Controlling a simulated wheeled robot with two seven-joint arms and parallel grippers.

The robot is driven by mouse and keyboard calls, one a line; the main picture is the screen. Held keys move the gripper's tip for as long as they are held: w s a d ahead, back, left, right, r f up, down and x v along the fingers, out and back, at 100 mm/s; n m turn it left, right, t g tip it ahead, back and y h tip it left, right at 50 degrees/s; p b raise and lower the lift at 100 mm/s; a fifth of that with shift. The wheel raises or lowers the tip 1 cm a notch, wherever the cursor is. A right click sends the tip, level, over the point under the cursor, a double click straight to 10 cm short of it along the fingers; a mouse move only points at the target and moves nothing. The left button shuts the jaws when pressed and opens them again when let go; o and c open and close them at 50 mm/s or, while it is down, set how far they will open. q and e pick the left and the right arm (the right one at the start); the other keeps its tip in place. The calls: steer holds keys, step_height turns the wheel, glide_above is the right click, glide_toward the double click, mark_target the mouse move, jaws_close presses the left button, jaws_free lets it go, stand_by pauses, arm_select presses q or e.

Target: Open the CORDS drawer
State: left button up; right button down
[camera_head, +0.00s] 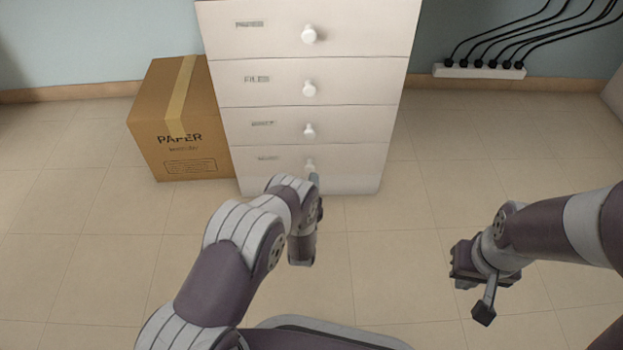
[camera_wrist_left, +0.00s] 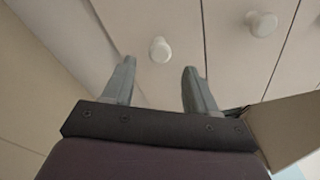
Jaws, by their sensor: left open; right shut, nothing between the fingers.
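A white cabinet (camera_head: 340,130) has a stack of drawers, each with a small label and a round white knob. The bottom drawer's label (camera_head: 268,158) is too small to read; its knob (camera_head: 310,165) is just beyond my left gripper (camera_head: 314,179), which the arm mostly hides. In the left wrist view the gripper's fingers (camera_wrist_left: 159,69) are open, with one knob (camera_wrist_left: 160,50) ahead between the fingertips, and not visibly gripped. Another knob (camera_wrist_left: 262,24) is to its right. The drawers look shut. My right gripper (camera_head: 484,308) is shut and empty, over the floor at the right.
A cardboard PAPER box (camera_head: 180,125) stands against the cabinet's left side. The tiled floor (camera_head: 430,180) right of the cabinet is clear.

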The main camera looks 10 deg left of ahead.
mark_target(310, 171)
arm_select(q)
steer(key=w, duration=0.1)
steer(key=w+b, duration=0.1)
steer(key=w, duration=0.1)
steer(key=w+b, duration=0.1)
steer(key=w, duration=0.1)
steer(key=shift+a+f, duration=0.15)
steer(key=shift+a, duration=0.25)
steer(key=shift+w+a, duration=0.1)
steer(key=shift+w, duration=0.2)
steer(key=shift+r, duration=0.2)
arm_select(e)
step_height(310, 171, down, 4)
steer(key=shift+r, duration=0.2)
